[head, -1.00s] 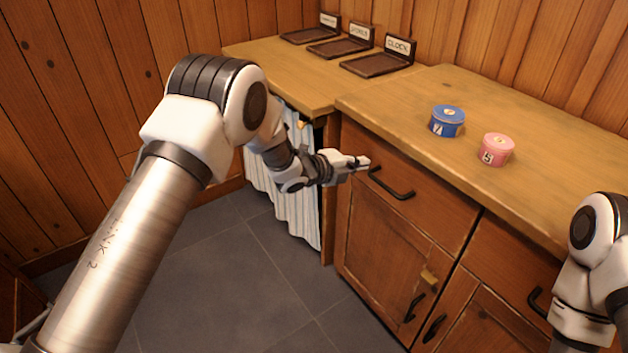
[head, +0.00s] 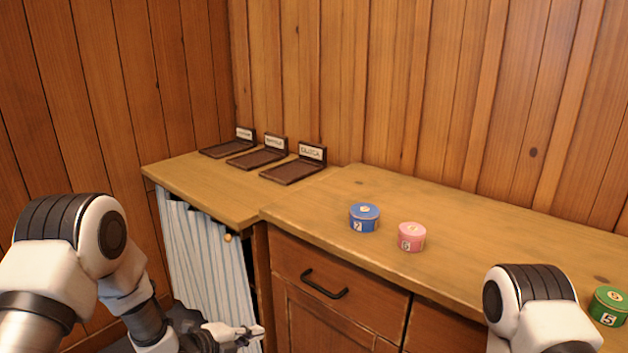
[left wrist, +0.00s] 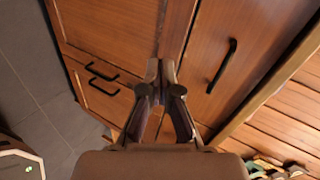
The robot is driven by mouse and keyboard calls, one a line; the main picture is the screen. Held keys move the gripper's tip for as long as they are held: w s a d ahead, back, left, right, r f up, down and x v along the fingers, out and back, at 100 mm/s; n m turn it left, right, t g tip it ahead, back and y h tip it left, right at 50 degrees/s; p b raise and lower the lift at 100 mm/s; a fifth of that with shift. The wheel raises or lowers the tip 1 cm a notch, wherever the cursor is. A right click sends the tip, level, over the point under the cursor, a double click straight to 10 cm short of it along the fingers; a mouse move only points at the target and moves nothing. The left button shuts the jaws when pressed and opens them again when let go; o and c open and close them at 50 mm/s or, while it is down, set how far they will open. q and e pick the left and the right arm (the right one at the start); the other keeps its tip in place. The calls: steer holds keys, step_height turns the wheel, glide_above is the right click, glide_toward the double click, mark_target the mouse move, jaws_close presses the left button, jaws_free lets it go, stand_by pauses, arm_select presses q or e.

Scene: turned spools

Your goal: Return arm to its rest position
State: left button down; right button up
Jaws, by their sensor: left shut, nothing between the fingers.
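My left gripper (head: 250,333) is low at the bottom of the head view, in front of the striped curtain and left of the drawer handle. Its fingers are shut and empty. In the left wrist view the closed fingers (left wrist: 160,75) point at the wooden cabinet front, apart from the black handles. My right arm shows at the lower right of the head view, but its gripper is out of the picture.
A blue tin (head: 364,218), a pink tin (head: 411,237) and a green tin (head: 608,307) stand on the counter (head: 470,235). Labelled dark trays (head: 292,172) sit at the back left. A black drawer handle (head: 324,285) juts from the front. The striped curtain (head: 205,265) hangs left.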

arm_select(q)
steer(key=s+a+f+n+g+y, duration=0.25)
steer(key=s+f+n, duration=0.25)
steer(key=s+f, duration=0.7)
steer(key=s+a+f+n+g+y, duration=0.25)
steer(key=s+n, duration=0.25)
steer(key=s, duration=0.3)
steer(key=s+a+f+n+g+y, duration=0.15)
steer(key=s+f+n, duration=0.3)
steer(key=s, duration=0.45)
steer(key=s+a+r+n+g+y, duration=0.1)
steer(key=s+a+n+g+y, duration=0.15)
steer(key=s+n, duration=0.65)
step_height(320, 180, up, 20)
steer(key=w+n+p, duration=0.1)
steer(key=p, duration=1.8)
steer(key=shift+w+a+f+g+h, duration=0.15)
steer(key=shift+w+a+g+h, duration=0.15)
steer(key=shift+g+h, duration=0.1)
